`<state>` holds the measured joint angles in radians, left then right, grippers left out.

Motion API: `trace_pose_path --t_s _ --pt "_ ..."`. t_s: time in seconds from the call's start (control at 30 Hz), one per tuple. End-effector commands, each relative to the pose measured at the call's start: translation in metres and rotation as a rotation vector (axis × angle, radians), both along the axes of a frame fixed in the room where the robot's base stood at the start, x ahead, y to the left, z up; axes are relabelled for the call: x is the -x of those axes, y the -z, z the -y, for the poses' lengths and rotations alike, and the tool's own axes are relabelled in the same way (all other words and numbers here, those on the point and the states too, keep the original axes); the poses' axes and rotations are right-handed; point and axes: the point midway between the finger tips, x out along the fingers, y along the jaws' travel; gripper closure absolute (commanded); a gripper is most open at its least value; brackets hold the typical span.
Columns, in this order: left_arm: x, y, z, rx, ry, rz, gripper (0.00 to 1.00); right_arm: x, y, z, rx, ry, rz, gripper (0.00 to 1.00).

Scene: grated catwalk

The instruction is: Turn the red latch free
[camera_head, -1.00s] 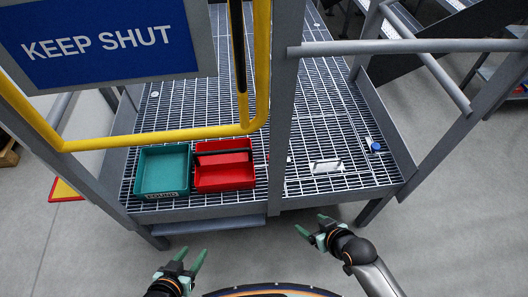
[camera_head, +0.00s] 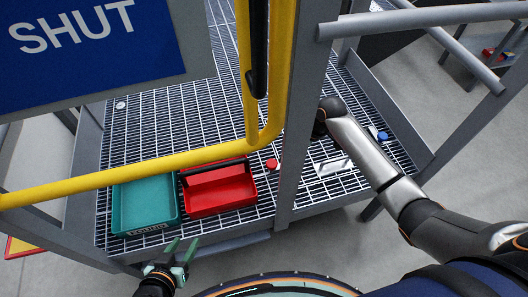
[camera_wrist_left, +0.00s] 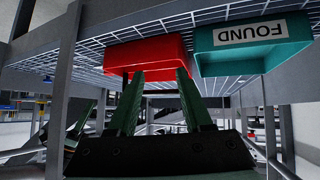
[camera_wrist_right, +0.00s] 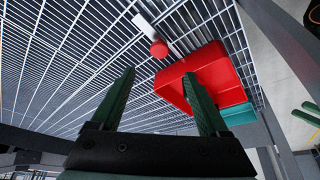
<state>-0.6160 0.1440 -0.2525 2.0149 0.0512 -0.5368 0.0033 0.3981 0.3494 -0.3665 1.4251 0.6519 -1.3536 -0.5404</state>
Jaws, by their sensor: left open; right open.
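I cannot make out a red latch for certain. A small red round piece (camera_head: 271,164) lies on the grating beside the grey post (camera_head: 305,110). In the right wrist view the red round piece (camera_wrist_right: 158,49) sits by a white part, beyond my open, empty right gripper (camera_wrist_right: 160,76). In the head view the right arm reaches behind the post, which hides that gripper. My left gripper (camera_head: 180,248) is open and empty, low in front of the platform edge. In the left wrist view its fingers (camera_wrist_left: 160,74) point toward the bins, apart from them.
A yellow gate bar (camera_head: 150,168) with a blue sign (camera_head: 90,45) crosses the left. A red bin (camera_head: 220,190) and a teal bin (camera_head: 145,205) stand on the grating (camera_head: 150,130). A small blue piece (camera_head: 382,135) lies right. Grey rails (camera_head: 420,20) edge the platform.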

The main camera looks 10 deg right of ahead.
Motion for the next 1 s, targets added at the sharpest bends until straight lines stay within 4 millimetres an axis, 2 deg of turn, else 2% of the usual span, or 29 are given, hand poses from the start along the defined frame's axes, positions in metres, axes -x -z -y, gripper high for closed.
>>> trace_pose_path --t_s 0.17,0.27,0.47,0.7,1.0 --pt "0.004 0.006 0.0 0.0 0.0 -0.008 0.5 -0.002 0.008 -0.002 -0.001 0.0 -0.001 0.22" --pt "0.007 0.013 0.0 -0.001 0.001 -0.015 0.5 -0.006 0.021 -0.007 -0.002 0.001 -0.003 0.22" --pt "0.012 0.03 0.0 -0.002 0.002 -0.024 0.5 -0.017 0.061 -0.018 -0.003 0.001 -0.001 0.22" --pt "0.007 0.036 -0.003 -0.003 -0.004 -0.005 0.5 -0.027 0.1 -0.03 -0.001 0.0 -0.001 0.22" --pt "0.009 0.04 -0.006 -0.007 -0.006 -0.007 0.5 -0.033 0.116 -0.035 0.0 0.0 0.001 0.22"
